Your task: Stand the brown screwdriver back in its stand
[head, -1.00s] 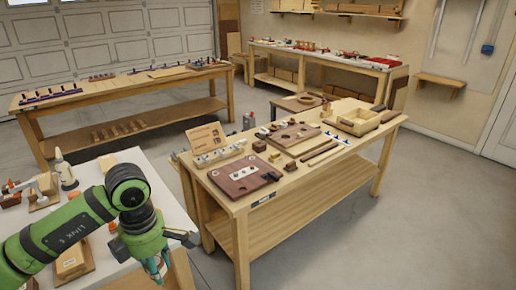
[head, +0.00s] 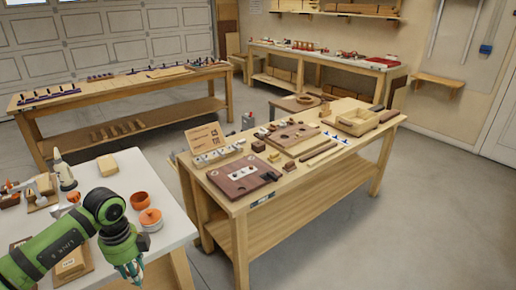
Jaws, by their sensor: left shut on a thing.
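My left gripper (head: 131,272) hangs low at the right front of the white-topped table at the left, in front of the orange pots. It points down, its fingers close together. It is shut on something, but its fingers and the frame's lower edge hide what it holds. I cannot make out the brown screwdriver for certain. I cannot tell which item is its stand. My right gripper is not in view.
The white-topped table (head: 175,225) bears an orange bowl (head: 141,201), a lidded orange pot (head: 151,217), a wooden block (head: 107,165) and a white bottle (head: 64,174). A wooden bench (head: 240,205) with boards and small parts stands to the right. The floor at right is clear.

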